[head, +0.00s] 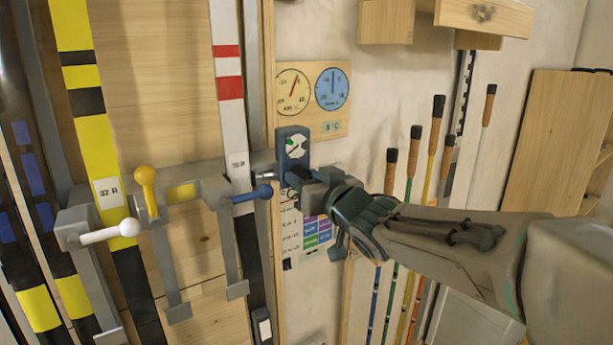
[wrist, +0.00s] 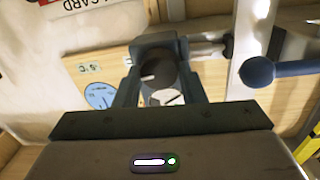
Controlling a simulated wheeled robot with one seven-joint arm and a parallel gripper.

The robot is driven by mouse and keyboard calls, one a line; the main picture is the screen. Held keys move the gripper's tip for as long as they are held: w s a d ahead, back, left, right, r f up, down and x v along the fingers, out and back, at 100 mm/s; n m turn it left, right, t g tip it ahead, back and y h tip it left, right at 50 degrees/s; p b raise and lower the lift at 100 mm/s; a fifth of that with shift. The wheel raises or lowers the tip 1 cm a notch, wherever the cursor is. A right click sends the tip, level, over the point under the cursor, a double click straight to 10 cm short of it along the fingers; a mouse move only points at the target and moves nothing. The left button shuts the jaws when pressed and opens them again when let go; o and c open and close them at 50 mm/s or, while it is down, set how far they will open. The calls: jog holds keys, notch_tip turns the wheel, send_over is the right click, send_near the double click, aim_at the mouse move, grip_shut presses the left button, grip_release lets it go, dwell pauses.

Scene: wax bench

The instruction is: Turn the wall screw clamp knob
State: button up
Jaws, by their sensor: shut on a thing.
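The wall screw clamp has a dark blue body (head: 292,143) with a pale face and a small green mark, beside the gauge board in the head view. My gripper (head: 297,177) reaches it from the right, at the clamp's lower part. In the wrist view my gripper (wrist: 163,75) is shut with its two fingers on either side of a dark round knob (wrist: 157,72) bearing a white mark. In the head view my fingers hide the knob.
A blue ball-ended lever (head: 252,193) sits just left of my gripper, with yellow (head: 147,188) and white (head: 98,233) levers beyond. Striped skis stand at left. A two-dial board (head: 313,124) is above; several handled rods hang at right, behind my arm.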

jog(key=o, duration=1)
jog(key=shift+s, duration=0.1)
jog(key=b+v, duration=0.2)
jog(key=v, duration=1.1)
jog(key=shift+s+d, duration=0.2)
jog(key=shift+s, duration=0.15)
